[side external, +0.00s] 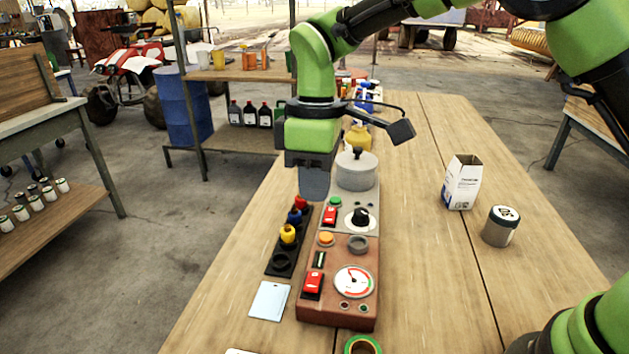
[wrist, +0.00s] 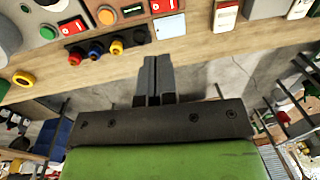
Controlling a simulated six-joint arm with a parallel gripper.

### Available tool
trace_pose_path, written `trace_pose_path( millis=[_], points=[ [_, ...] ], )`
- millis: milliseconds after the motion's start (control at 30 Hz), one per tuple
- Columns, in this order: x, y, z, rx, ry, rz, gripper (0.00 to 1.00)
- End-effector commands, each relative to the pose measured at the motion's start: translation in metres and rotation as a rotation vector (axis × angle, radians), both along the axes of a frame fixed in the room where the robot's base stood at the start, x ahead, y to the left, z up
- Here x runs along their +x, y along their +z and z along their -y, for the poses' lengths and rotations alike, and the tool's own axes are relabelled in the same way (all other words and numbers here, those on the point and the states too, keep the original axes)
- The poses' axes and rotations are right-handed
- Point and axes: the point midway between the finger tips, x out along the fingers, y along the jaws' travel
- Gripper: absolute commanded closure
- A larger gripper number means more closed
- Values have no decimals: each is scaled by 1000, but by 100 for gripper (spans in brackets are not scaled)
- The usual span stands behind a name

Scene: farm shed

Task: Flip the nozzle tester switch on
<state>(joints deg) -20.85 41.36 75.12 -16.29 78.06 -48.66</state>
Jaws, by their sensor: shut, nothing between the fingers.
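A brown-red box (side external: 338,315) with a round gauge (side external: 354,281) carries a red rocker switch (side external: 313,283); the switch also shows in the wrist view (wrist: 165,5). Behind it, a grey box (side external: 345,226) with a black knob (side external: 360,218) carries another red rocker switch (side external: 330,215), also visible in the wrist view (wrist: 73,27). I cannot tell which box is the nozzle tester or how the rockers are set. My gripper (side external: 313,195) is shut and empty, pointing down near the grey box's left rear, apart from both switches. Its closed fingers (wrist: 158,75) show in the wrist view.
A black rack (side external: 281,264) with red, blue and yellow nozzles stands left of the boxes. A light card (side external: 269,301) lies in front of it. A lidded pot (side external: 356,170) stands behind. A carton (side external: 462,182) and a can (side external: 500,226) stand right; the table between is clear.

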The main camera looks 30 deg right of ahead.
Motion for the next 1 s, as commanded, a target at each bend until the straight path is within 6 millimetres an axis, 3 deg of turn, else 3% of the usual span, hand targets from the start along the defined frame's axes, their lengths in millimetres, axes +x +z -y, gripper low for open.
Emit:
trace_pose_path(
  millis=[567, 767, 1000],
  points=[
    [-4, 0, -3, 64, 1, -64, 100],
    [-8, -26, -6, 63, 1, -68, 100],
    [-15, -77, -13, 62, 0, -69, 100]
  ],
)
